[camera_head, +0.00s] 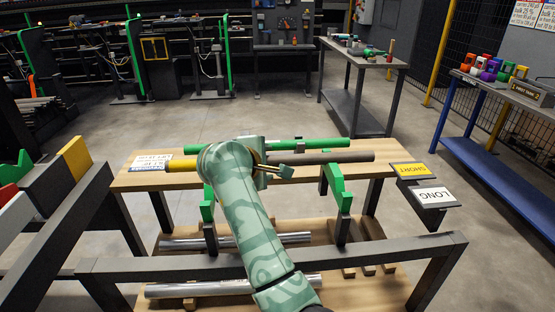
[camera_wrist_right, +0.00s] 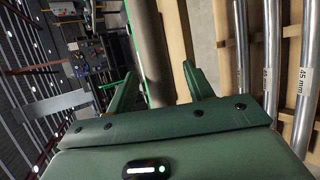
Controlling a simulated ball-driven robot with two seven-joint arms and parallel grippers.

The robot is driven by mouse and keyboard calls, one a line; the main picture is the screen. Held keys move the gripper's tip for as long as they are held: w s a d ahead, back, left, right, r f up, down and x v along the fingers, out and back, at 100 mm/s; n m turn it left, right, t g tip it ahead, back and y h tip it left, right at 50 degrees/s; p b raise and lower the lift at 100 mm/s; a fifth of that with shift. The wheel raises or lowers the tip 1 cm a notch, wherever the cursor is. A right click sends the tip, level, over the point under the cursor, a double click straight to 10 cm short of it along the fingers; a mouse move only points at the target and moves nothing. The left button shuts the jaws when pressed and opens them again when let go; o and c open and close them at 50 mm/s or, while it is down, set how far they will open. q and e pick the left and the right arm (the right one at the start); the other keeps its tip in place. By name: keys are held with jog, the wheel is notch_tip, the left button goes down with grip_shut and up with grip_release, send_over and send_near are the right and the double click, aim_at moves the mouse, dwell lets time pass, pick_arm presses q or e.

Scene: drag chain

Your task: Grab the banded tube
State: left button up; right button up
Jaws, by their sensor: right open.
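The banded tube (camera_head: 335,156), brown-grey with a yellow left end, lies crosswise over the wooden table. My right arm hides its middle. My right gripper (camera_head: 276,171) is at the tube's middle, on its near side. In the right wrist view the gripper (camera_wrist_right: 162,88) is open, and a brown-grey length of the tube (camera_wrist_right: 150,50) shows between the two fingers. I cannot tell whether the fingers touch it. My left gripper is not in view.
A green tube (camera_head: 320,143) lies just behind. Green supports (camera_head: 335,186) stand under the tube's right side. Shiny metal tubes (camera_head: 290,239) lie on the lower shelf. SHORT (camera_head: 411,169) and LONG (camera_head: 432,195) signs stand at right. A dark frame bar (camera_head: 390,247) crosses in front.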

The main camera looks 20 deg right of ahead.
jog(key=shift+s+a+r, duration=0.15)
jog(key=shift+a+r, duration=0.05)
jog(key=shift+r, duration=0.05)
jog(key=shift+s+r, duration=0.1)
jog(key=c, duration=0.4)
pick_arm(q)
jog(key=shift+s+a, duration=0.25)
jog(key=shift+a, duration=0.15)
pick_arm(e)
grip_shut()
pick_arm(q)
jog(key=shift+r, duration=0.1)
pick_arm(e)
jog(key=shift+r, duration=0.1)
